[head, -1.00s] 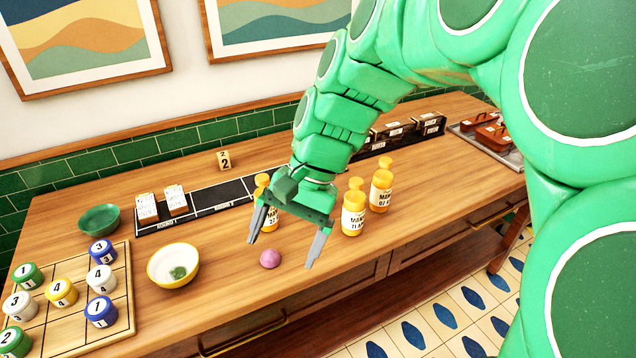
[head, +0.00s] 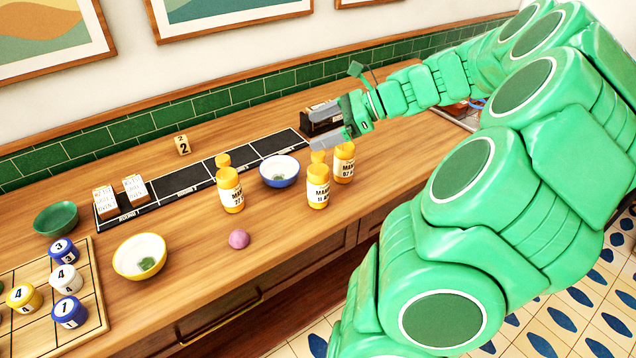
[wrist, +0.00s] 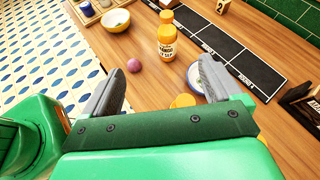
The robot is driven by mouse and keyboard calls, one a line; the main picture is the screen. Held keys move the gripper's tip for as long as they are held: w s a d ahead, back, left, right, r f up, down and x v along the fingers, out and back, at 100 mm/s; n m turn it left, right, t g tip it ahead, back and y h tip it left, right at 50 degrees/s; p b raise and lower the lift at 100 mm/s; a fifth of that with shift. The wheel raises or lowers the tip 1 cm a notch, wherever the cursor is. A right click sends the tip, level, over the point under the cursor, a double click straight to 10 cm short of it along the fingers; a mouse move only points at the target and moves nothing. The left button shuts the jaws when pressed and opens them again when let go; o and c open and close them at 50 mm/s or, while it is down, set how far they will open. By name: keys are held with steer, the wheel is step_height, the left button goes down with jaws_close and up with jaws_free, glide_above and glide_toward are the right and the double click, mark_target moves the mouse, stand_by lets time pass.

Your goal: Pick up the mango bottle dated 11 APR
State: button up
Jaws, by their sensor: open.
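Three mango bottles with orange bodies and yellow tops stand upright on the counter. The middle one (head: 318,189), its label partly readable as starting with 11, is in front. One beside it to the right (head: 344,165) seems to read 07. The left one (head: 230,192) seems to read 23; it also shows in the wrist view (wrist: 167,45). My gripper (head: 322,126) is open and empty, pointing left above the counter, behind the middle and right bottles in the head view. In the wrist view, a yellow top (wrist: 183,101) shows near my gripper's palm, its lower part hidden.
A blue-rimmed bowl (head: 280,172) stands between the left and middle bottles. A purple ball (head: 238,239), yellow bowl (head: 140,258), green bowl (head: 56,218) and board with numbered pieces (head: 92,322) are leftward. A black strip (head: 200,181) lies behind; a dark box (head: 318,122) is near my gripper.

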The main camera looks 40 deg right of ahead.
steer(key=d+f+m+t, duration=0.1)
steer(key=d+m+t, duration=0.15)
steer(key=d, duration=0.35)
glide_toward(312, 176)
steer(key=w+f, duration=0.3)
steer(key=w, duration=0.1)
steer(key=shift+g, duration=0.35)
steer(key=shift+x, duration=3.9)
steer(key=shift+r, duration=0.15)
steer(key=c, duration=1.4)
